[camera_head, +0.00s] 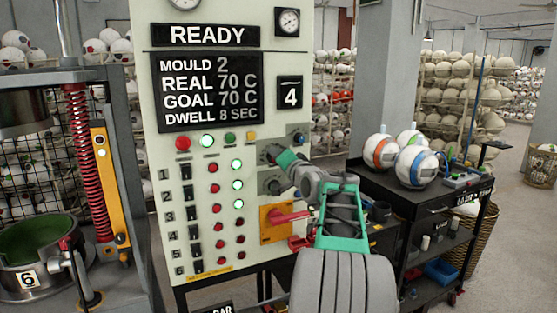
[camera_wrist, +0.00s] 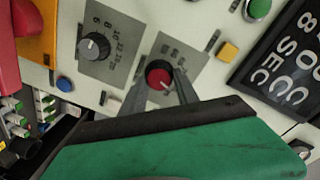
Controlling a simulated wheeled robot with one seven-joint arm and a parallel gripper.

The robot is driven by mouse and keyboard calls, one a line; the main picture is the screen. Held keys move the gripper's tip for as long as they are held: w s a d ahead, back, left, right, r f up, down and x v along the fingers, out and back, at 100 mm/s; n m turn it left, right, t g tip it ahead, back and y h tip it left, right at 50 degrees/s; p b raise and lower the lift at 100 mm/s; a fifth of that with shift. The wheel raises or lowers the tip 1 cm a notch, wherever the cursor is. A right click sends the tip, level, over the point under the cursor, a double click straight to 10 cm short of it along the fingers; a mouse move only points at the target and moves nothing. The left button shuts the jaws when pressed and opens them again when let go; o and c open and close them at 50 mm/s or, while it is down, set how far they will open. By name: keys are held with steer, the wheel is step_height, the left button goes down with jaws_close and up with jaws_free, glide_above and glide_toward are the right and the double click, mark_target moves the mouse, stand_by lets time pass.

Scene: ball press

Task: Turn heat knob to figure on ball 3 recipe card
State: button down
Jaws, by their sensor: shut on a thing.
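The control panel (camera_head: 205,70) reads READY, MOULD 2, REAL 70 C, GOAL 70 C and DWELL 8 SEC. My gripper (camera_wrist: 166,84) is shut on the red-capped heat knob (camera_wrist: 158,73), one finger on each side. In the head view my gripper (camera_head: 280,156) covers much of the upper knob plate, so the knob is mostly hidden there. The scale around the heat knob is too small to read. A second knob (camera_wrist: 96,46), with a numbered scale, sits on the plate beside it. I cannot make out a recipe card for ball 3.
A red lever (camera_head: 288,218) on an orange plate is below the knobs. Balls with orange (camera_head: 379,151) and blue (camera_head: 416,166) bands stand on a black cart (camera_head: 440,200) at right. The press (camera_head: 30,260) stands at left. Lamps and switches fill the panel's lower part.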

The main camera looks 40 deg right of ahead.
stand_by(0.5)
steer(key=c, duration=0.9)
jaws_free()
steer(key=b+v, duration=0.2)
steer(key=v, duration=0.5)
steer(key=shift+s+a+b, duration=0.15)
steer(key=shift+s+b, duration=0.2)
